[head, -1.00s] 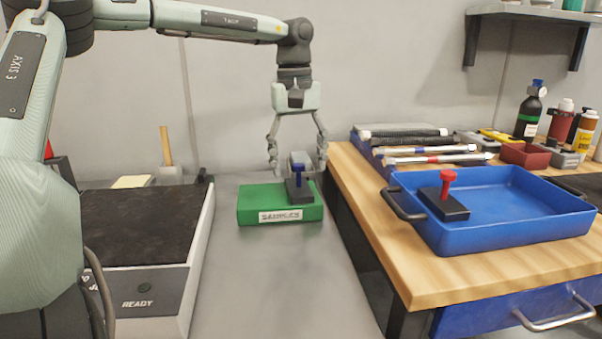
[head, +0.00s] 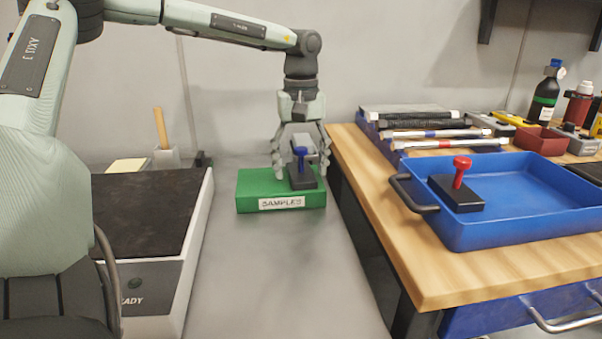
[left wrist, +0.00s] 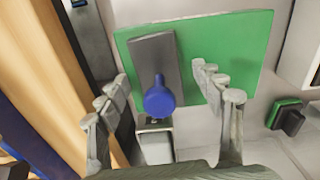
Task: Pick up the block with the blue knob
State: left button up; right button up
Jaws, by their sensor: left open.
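The dark block with the blue knob (head: 303,180) stands on the right part of the green SAMPLES box (head: 262,188). Its blue knob (head: 300,152) points up; in the left wrist view the knob (left wrist: 159,98) lies between the fingers. My left gripper (head: 300,168) points down over the block with its fingers open, one on each side. In the left wrist view the gripper (left wrist: 165,105) shows a gap between each finger and the knob. My right gripper is not in view.
A similar block with a red knob (head: 461,172) sits in a blue tray (head: 540,215) on the wooden bench (head: 420,270) at right. A light grey object (left wrist: 154,140) stands close beside the block. A dark-topped READY unit (head: 150,215) stands left. The grey surface in front is clear.

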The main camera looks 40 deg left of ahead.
pick_arm(q)
grip_shut()
jog(key=shift+w+r, duration=0.1)
dwell(0.4)
jog(key=shift+r, duration=0.15)
